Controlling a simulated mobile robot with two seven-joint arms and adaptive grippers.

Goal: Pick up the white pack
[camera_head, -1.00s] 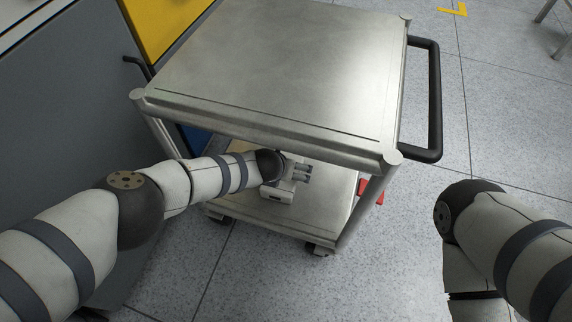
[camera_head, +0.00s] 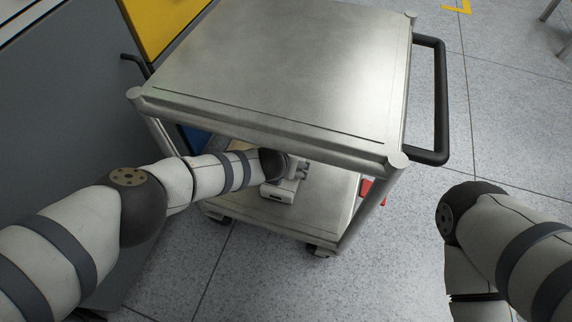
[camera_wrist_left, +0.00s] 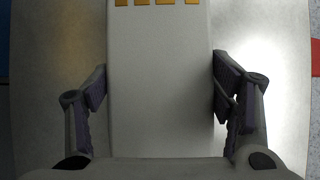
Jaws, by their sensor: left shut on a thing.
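The white pack (camera_wrist_left: 155,110) fills the middle of the left wrist view, a pale block with a row of orange-gold squares at its far end. My left gripper (camera_wrist_left: 158,88) has one dark finger pad on each side of it and is shut on it. In the head view my left arm reaches under the cart's top, and the left gripper (camera_head: 293,174) is over the lower shelf (camera_head: 318,205). The pack cannot be made out clearly there. My right arm is at the right edge; its gripper is out of view.
The metal cart's top (camera_head: 280,70) overhangs my left forearm, with a post (camera_head: 368,205) at the near right corner. A black handle (camera_head: 437,100) is on the right. A grey cabinet (camera_head: 70,120) stands at left. Open floor (camera_head: 400,250) lies to the right.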

